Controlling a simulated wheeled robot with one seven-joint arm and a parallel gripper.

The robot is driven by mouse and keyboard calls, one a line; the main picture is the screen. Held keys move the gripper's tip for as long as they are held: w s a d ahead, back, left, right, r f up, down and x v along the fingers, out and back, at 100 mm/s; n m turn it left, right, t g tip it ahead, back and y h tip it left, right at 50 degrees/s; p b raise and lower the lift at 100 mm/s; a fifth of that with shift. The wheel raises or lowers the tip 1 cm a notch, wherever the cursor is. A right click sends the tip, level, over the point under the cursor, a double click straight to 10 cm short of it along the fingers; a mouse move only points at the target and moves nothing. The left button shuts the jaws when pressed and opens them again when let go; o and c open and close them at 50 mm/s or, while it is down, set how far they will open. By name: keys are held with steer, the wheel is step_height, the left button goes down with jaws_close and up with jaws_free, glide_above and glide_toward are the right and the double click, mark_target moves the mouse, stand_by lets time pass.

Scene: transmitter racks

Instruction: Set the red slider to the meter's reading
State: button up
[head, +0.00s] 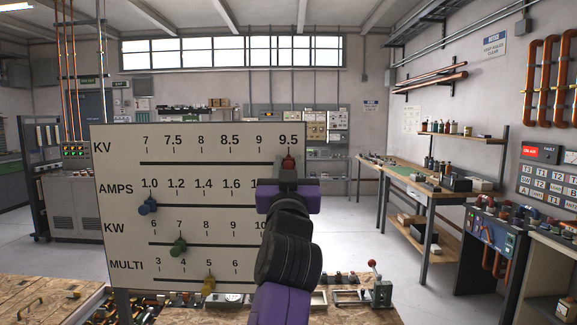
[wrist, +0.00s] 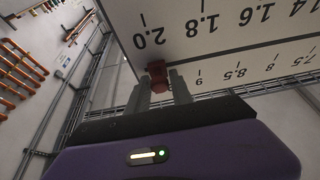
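The white scale panel (head: 120,225) stands upright in front of me with rows marked KV, AMPS, KW and MULTI. The red slider (head: 289,163) is on the top KV row, near 9.5 at the right end. My gripper (head: 289,180) is raised in front of it from below. In the wrist view, the red slider (wrist: 157,73) fills the narrow gap between my fingertips (wrist: 159,84), and the gripper looks shut on it. My gripper and arm hide the right ends of the lower rows. I cannot make out the meter or its reading.
The blue slider (head: 147,205) is near 1.0, the green slider (head: 178,246) near 7 and the yellow slider (head: 208,285) near 5. A red-knobbed lever box (head: 382,292) stands on the bench right of my arm. A workbench (head: 440,195) is behind, with clear floor before it.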

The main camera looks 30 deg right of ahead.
jaws_close()
stand_by(1.1)
